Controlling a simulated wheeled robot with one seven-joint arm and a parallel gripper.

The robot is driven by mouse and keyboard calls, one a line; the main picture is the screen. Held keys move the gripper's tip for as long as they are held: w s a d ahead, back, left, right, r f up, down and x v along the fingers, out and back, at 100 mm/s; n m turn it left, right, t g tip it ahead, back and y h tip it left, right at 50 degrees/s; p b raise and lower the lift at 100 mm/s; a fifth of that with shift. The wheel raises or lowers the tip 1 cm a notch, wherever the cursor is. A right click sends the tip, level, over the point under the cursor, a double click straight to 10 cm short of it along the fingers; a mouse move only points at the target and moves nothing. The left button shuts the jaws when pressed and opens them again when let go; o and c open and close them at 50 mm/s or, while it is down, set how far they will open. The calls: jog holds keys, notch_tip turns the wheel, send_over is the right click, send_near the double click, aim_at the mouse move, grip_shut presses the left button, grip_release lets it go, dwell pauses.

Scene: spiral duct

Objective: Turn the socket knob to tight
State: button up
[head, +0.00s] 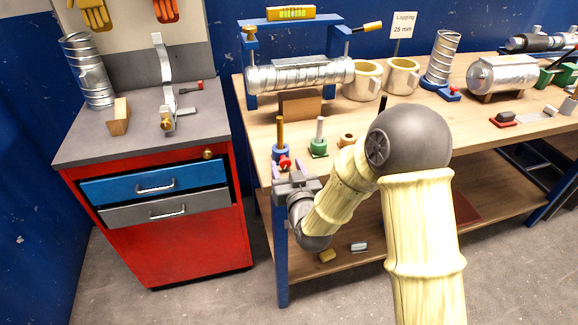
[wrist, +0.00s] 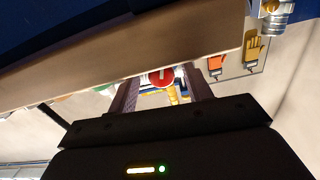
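A round red knob with a white mark (wrist: 162,77) shows in the wrist view between my two fingers. In the head view a red knob (head: 284,162) sits at the front of a blue socket (head: 281,150), near the front left edge of the bench; a brown rod (head: 280,129) stands upright in the socket. My gripper (head: 290,170) is open just in front of the red knob. In the wrist view its fingers (wrist: 160,80) lie apart on either side of the knob. I cannot tell whether either finger touches it, nor read its setting.
A green socket with a pale rod (head: 319,142) and a small brown ring (head: 347,140) stand close by on the wooden bench (head: 460,118).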

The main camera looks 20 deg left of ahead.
jog(key=shift+s, duration=0.1)
jog(key=c, duration=0.9)
jog(key=shift+f+m+b, duration=0.15)
jog(key=shift+m+b, duration=0.55)
jog(key=shift+b, duration=0.15)
jog(key=shift+c, duration=0.2)
jog(key=shift+r+m+b, duration=0.2)
jog(key=shift+m+b, duration=0.2)
jog(key=shift+m, duration=0.4)
jog(key=o, duration=1)
jog(key=shift+d, duration=0.1)
